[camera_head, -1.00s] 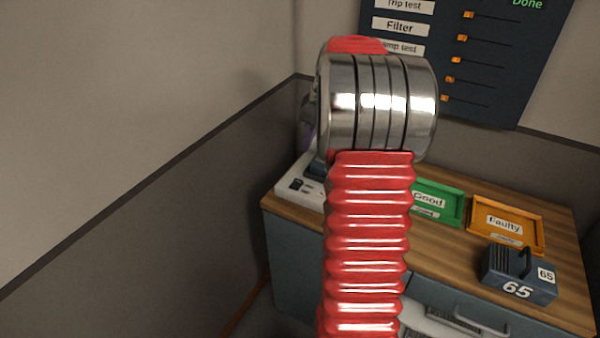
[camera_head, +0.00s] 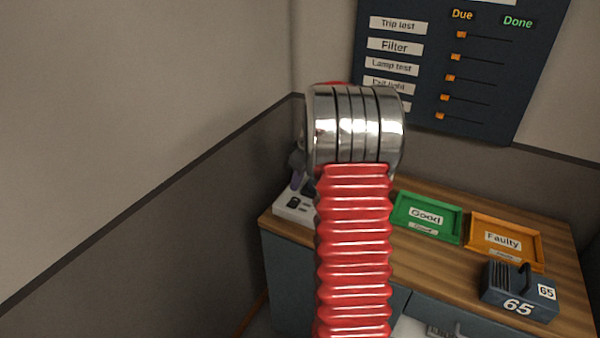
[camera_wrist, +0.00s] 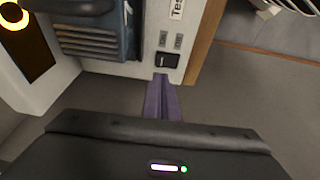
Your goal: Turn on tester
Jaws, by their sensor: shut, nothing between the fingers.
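The white tester stands at the left end of the wooden bench. In the head view its near corner (camera_head: 290,210) shows beside my red arm, which hides the rest. In the wrist view the tester (camera_wrist: 150,67) fills the top, with a partly cut-off label and a black rocker switch (camera_wrist: 167,60) near its edge. My gripper (camera_wrist: 162,78) has purple fingers, shut together and empty, with tips just below the switch in the picture; I cannot tell whether they touch it. A bit of it (camera_head: 297,163) shows left of my arm in the head view.
A dark blue ribbed unit (camera_wrist: 90,35) sits at the tester in the wrist view, near a yellow ring (camera_wrist: 12,15). A green Good tray (camera_head: 428,233), an orange Faulty tray (camera_head: 470,240) and unit 65 (camera_head: 500,295) are on the bench. A slider board (camera_head: 480,110) hangs behind.

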